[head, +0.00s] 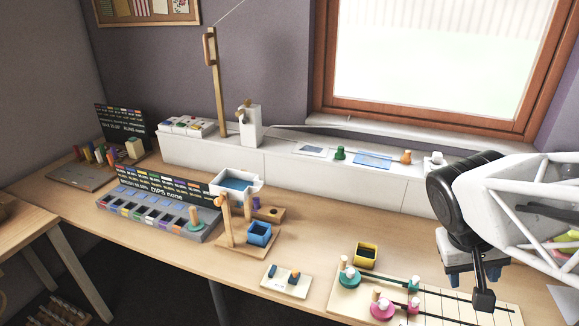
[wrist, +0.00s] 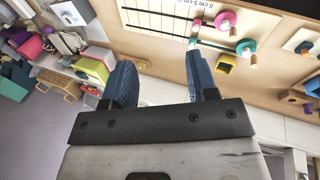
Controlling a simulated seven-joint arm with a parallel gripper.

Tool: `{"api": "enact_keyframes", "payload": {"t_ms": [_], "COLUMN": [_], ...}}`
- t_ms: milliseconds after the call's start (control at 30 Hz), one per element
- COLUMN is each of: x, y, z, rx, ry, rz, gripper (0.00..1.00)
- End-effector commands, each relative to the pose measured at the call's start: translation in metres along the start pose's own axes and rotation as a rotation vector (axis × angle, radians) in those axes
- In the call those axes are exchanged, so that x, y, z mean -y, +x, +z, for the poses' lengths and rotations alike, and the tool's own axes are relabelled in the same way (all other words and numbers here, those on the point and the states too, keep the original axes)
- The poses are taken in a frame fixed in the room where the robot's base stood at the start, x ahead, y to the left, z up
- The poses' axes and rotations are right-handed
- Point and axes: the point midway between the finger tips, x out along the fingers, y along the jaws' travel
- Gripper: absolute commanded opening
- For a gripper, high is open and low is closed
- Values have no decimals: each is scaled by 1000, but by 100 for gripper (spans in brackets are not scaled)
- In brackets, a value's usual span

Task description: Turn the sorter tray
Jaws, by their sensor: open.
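A grey tray with a row of compartments (head: 160,218) stands on the left of the bench, a black labelled board behind it. A small white tray with a blue inside (head: 250,190) sits beside it, near a wooden stand with a blue bin (head: 259,236). I cannot tell for certain which is the sorter tray. My gripper (head: 473,274) is at the right, far from both, above the bench. In the wrist view its blue fingers (wrist: 163,72) are spread apart with nothing between them. Neither tray is clear in the wrist view.
A slotted board (head: 440,303) with teal and pink discs and dark rods lies below my gripper. A yellow bin (head: 367,254) and a small cream block board (head: 286,280) stand nearby. A white ledge (head: 300,172) runs along the back.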

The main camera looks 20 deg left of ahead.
Motion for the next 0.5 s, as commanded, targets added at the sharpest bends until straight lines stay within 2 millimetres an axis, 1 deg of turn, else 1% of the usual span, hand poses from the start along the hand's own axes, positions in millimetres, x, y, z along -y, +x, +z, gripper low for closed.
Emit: {"api": "enact_keyframes", "payload": {"t_ms": [33, 267, 367, 500], "x": [6, 27, 39, 60], "y": [1, 2, 2, 1], "z": [-11, -56, -76, -105], "rx": [5, 1, -10, -39], "ry": [-29, -132, -177, -238], "rz": [30, 180, 247, 339], "gripper": [53, 53, 53, 53]}}
